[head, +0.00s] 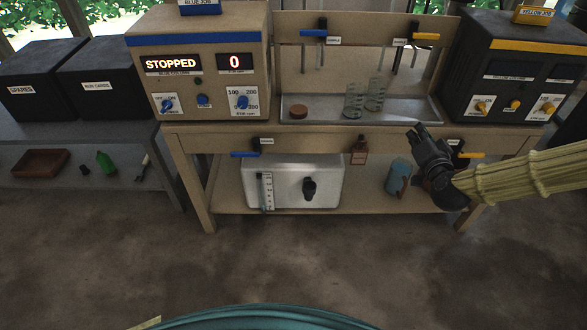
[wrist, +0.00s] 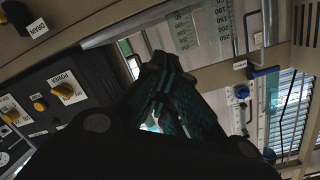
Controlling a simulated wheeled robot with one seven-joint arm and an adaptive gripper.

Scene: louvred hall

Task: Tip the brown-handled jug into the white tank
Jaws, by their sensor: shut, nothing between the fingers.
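The white tank (head: 318,172) sits on the bench's lower shelf, with a graduated scale on its left front and a dark spout or tap in its front. A blue-grey jug (head: 396,174) stands upright on the same shelf to the tank's right; a brown part, apparently its handle, shows on its right side. My gripper (head: 417,132) is shut and empty, above and to the right of the jug, by the bench's front edge. The wrist view shows the dark closed fingers (wrist: 166,76). I cannot make out the jug or tank clearly there.
Blue-handled (head: 244,154) and yellow-handled (head: 470,155) valves project below the benchtop. The floor in front is clear.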

